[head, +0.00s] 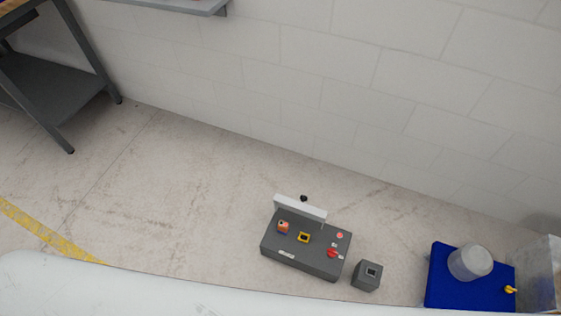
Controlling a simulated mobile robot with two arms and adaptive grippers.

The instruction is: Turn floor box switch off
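A dark grey control box (300,265) lies on the floor right of the picture's middle, with a white plate (300,208) along its back edge. On its top are an orange block-like part (283,226), a yellow-framed part (304,237), a round red button (340,236) and a red switch knob (333,253). A small separate grey box (367,275) with a square dark part on top stands just right of it. I cannot tell the switch's setting at this size. Neither of my grippers is in view.
A blue platform (440,287) with a translucent round container (470,263) and a yellow handle (510,289) is at the lower right, beside a grey metal box (543,275). A pale wall (300,70) runs behind. A dark bench (60,85) stands upper left. Floor left of the control box is clear.

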